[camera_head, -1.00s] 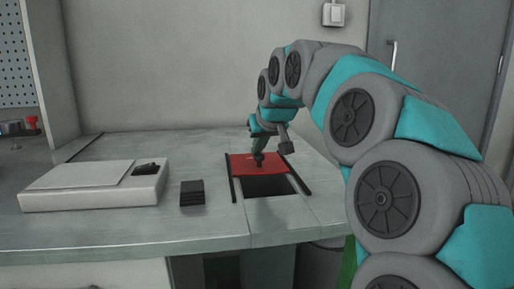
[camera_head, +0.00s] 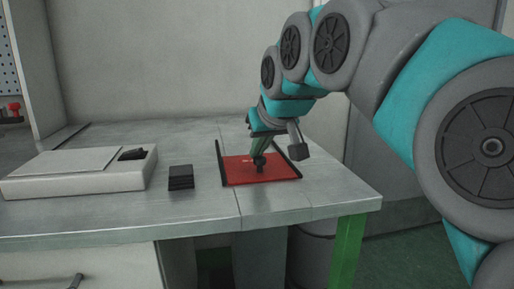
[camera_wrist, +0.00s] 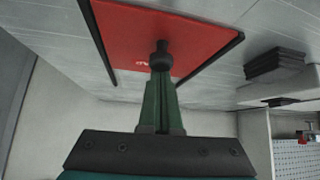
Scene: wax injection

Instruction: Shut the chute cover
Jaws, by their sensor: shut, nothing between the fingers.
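The red chute cover (camera_head: 237,173) lies flat between two dark rails (camera_head: 219,163) on the bench top. It fills the space between them and no dark opening shows. A dark knob (camera_head: 260,160) stands on the cover. My gripper (camera_head: 259,155) points down at the knob, with its fingers shut. In the wrist view the green fingers (camera_wrist: 159,80) are together and meet the dark knob (camera_wrist: 160,52) on the red cover (camera_wrist: 130,30). Whether the fingertips touch the knob or sit just beside it, I cannot tell.
A black block stack (camera_head: 181,177) sits left of the cover. A flat white device (camera_head: 80,172) lies farther left. The bench top (camera_head: 325,190) is clear to the right of the rails, up to its edge.

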